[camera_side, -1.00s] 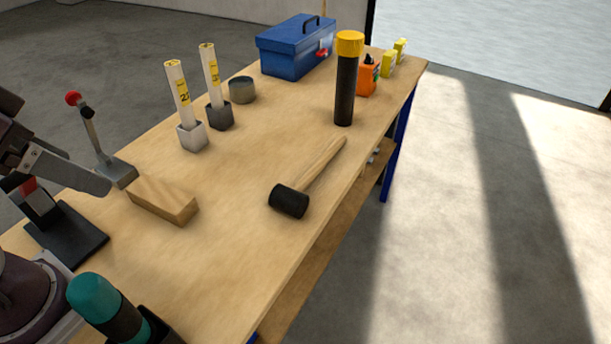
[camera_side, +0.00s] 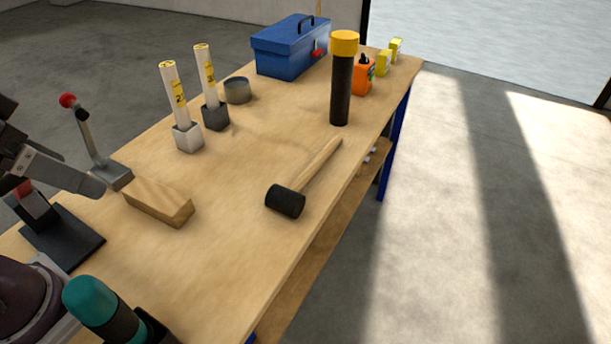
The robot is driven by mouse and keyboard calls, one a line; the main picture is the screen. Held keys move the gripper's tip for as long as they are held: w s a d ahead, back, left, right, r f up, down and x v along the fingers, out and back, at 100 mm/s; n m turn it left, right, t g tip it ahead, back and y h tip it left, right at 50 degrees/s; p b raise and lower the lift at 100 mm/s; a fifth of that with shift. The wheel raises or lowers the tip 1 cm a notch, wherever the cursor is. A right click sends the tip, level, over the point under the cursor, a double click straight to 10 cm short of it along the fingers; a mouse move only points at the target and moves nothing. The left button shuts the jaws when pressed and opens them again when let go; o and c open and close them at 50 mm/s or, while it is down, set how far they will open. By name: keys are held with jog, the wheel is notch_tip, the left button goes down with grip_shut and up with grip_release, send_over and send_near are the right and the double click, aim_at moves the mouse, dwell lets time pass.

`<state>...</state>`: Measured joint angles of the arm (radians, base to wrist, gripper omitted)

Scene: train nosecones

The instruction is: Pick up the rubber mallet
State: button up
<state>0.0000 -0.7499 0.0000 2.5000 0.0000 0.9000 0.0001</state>
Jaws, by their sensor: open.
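The rubber mallet lies on its side on the wooden workbench, with its black head (camera_side: 286,201) toward the front and its pale wooden handle (camera_side: 320,163) pointing to the back right. It is near the bench's right edge, and nothing touches it. My gripper (camera_side: 80,182) is at the left edge of the view, partly cut off, with a grey finger reaching right. It is open and holds nothing that I can see. It is well to the left of the mallet, with a wooden block (camera_side: 158,202) between them.
A tall black tube with a yellow cap (camera_side: 342,80) stands beyond the handle. Two white tubes (camera_side: 175,95) (camera_side: 206,75) stand in holders. A grey can (camera_side: 237,90), blue toolbox (camera_side: 290,48) and orange bottle (camera_side: 363,76) are farther back. A teal-topped object (camera_side: 92,300) is in front.

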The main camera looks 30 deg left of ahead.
jog(key=c, duration=1)
jog(key=g+h, duration=0.1)
send_over(303, 174)
jog(key=s+a, duration=0.4)
jog(key=s, duration=0.3)
jog(key=f, duration=1.2)
jog(key=shift+w+a+f, duration=0.15)
jog(key=shift+w+f, duration=0.05)
jog(key=shift+f, duration=0.2)
jog(key=shift+n+h, duration=0.3)
jog(key=shift+h, duration=0.2)
jog(key=x, duration=0.5)
jog(key=d+x, duration=0.1)
jog(key=x, duration=0.9)
jog(key=shift+w+d+r, duration=0.1)
jog(key=shift+w+d, duration=0.25)
jog(key=shift+d, duration=0.1)
